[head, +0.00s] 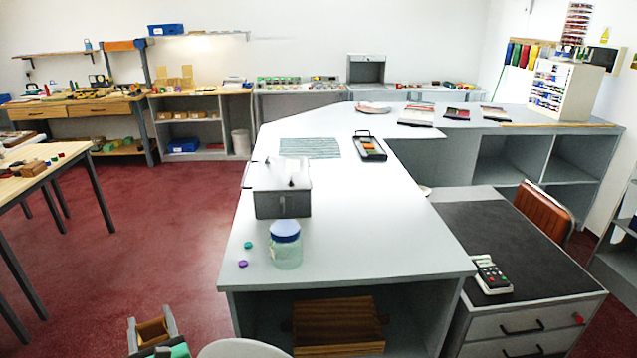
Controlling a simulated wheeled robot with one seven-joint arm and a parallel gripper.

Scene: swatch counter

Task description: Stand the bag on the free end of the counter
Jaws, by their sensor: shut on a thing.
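My gripper (152,318) is low at the bottom left, its two grey fingers on either side of a small brown open-topped thing (152,332). The gripper is shut on this thing, which looks like the bag; its lower part is cut off by the frame edge. A green patch (172,351) shows just below; I cannot tell whether it belongs to the bag. The gripper is left of the pale counter (370,250) and apart from it. The counter's near end is bare at its middle and right.
On the counter's near left stand a blue-lidded glass jar (286,250), a grey box (282,200), a purple cap (243,264) and a teal cap (248,245). Farther back lie a striped cloth (310,148) and a black tray (370,149). A dark-topped desk (500,235) adjoins right.

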